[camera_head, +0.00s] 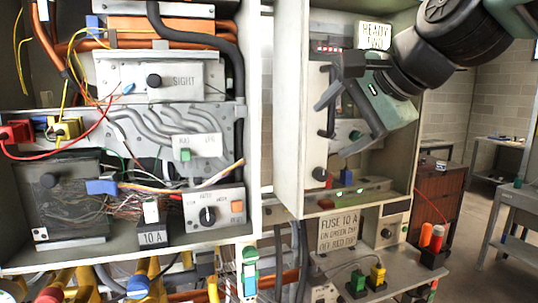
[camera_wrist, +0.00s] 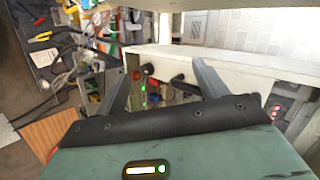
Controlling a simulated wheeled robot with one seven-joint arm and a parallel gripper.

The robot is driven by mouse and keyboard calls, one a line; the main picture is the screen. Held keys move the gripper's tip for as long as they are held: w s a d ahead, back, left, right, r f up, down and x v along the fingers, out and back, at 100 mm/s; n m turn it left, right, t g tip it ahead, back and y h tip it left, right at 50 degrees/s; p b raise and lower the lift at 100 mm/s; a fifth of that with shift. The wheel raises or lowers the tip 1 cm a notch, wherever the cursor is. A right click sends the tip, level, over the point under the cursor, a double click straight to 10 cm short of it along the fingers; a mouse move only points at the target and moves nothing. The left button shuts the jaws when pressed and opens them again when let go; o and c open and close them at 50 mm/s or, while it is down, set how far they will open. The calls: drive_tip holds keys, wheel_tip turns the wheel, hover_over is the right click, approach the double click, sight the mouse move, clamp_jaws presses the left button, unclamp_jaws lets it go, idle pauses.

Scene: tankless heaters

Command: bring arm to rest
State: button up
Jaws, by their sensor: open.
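My gripper (camera_head: 331,131) is at the upper right of the head view, in front of the right-hand open cabinet. Its two grey fingers are spread apart with nothing between them. My dark arm reaches in from the upper right corner and covers part of the cabinet's interior. In the wrist view my gripper (camera_wrist: 160,78) also shows two separated fingers. A white cabinet edge and small coloured parts lie beyond them. I cannot tell whether a finger touches the cabinet.
The left cabinet (camera_head: 252,130) holds wiring, knobs and a 10 A block (camera_head: 152,238). The right cabinet's side wall (camera_head: 292,120) stands close to my gripper. Below is a fuse sign (camera_head: 338,232).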

drive_tip(key=s+a+f+n+g+h+b, duration=0.15)
drive_tip(key=s+f+n, duration=0.3)
drive_tip(key=f, duration=0.45)
drive_tip(key=s+a+f+n+g, duration=0.1)
drive_tip(key=s+f+n+g, duration=0.3)
drive_tip(key=f, duration=0.5)
drive_tip(key=s+d+f+n+g+h+b, duration=0.1)
drive_tip(key=s+d+f+n+g+h, duration=0.2)
drive_tip(key=s+f+n, duration=0.6)
drive_tip(key=s+d+f, duration=0.2)
drive_tip(key=s+f, duration=0.3)
drive_tip(key=s, duration=0.1)
drive_tip(key=shift+s+n+h+b, duration=0.2)
drive_tip(key=shift+n+h+b, duration=0.15)
drive_tip(key=shift+d, duration=0.1)
